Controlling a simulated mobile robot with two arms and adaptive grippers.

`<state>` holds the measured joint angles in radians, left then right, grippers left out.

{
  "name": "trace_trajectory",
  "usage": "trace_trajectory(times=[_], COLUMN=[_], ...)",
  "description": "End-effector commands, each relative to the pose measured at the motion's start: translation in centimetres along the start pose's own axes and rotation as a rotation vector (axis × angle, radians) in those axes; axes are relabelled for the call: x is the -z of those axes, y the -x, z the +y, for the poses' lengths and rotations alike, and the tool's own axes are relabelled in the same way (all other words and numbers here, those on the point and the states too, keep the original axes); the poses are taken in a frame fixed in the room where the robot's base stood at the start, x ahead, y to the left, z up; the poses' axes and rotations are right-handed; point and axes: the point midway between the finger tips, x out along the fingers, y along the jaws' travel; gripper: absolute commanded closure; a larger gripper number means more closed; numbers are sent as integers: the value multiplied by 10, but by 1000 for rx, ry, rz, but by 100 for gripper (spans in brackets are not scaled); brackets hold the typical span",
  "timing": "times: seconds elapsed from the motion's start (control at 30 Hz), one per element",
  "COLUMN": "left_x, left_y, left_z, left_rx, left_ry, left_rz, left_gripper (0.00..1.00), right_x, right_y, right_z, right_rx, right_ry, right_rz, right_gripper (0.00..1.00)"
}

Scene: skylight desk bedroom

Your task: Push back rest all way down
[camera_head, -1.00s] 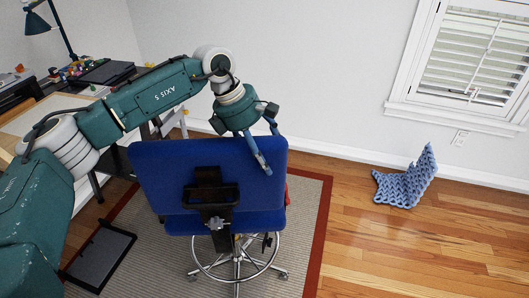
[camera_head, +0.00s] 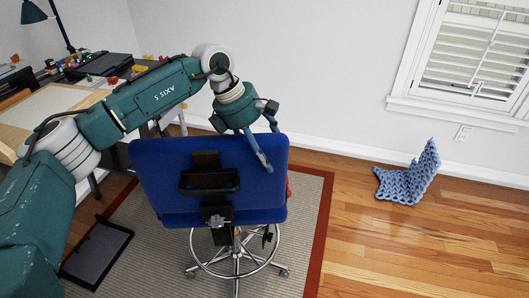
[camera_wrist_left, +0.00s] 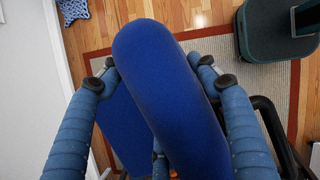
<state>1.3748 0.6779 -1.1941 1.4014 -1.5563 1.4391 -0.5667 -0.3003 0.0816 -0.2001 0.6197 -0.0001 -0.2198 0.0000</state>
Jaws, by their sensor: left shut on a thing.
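The blue back rest (camera_head: 160,172) of a swivel chair faces me in the head view, with a black bracket (camera_head: 208,180) on its rear. My left gripper (camera_head: 262,142) is at its top right edge, one finger on the near face. In the left wrist view the back rest (camera_wrist_left: 165,85) runs between the two fingers of my left gripper (camera_wrist_left: 152,85), which straddle its edge. The blue seat (camera_wrist_left: 122,125) shows below it. The chair's chrome foot ring and base (camera_head: 237,262) stand under it. My right gripper is not in view.
A desk (camera_head: 50,105) with small items and a lamp (camera_head: 35,12) is at left. The chair stands on a rug (camera_head: 150,250) beside a dark flat panel (camera_head: 98,254). A blue knitted throw (camera_head: 408,185) lies at right. Wood floor (camera_head: 400,255) there is clear.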

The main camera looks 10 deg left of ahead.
Motion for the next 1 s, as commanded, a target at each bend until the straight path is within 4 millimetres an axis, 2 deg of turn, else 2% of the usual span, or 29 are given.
trace_trajectory(times=[0.03, 0.13, 0.17, 0.23, 0.53, 0.63, 0.77, 1.0], left_x=[9, 10, 10, 10, 7, 6, 6, 4], left_y=[-13, -13, -13, -13, -8, -1, 20, 71], left_z=[-6, -6, -6, -6, -4, -4, -2, -1], left_rx=[18, 19, 19, 19, 14, 13, 10, 14], left_ry=[-4, -5, -5, -5, -2, -1, -2, -2], left_rz=[26, 28, 28, 28, 20, 19, 19, 21], left_gripper=[86, 86, 33, 20, 20, 20, 20, 20], right_x=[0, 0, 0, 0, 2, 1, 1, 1], right_y=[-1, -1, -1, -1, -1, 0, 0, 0], right_z=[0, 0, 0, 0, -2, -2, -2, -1], right_rx=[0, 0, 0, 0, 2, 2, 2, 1], right_ry=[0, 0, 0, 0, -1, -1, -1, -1], right_rz=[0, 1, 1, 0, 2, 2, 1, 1], right_gripper=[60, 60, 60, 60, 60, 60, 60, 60])
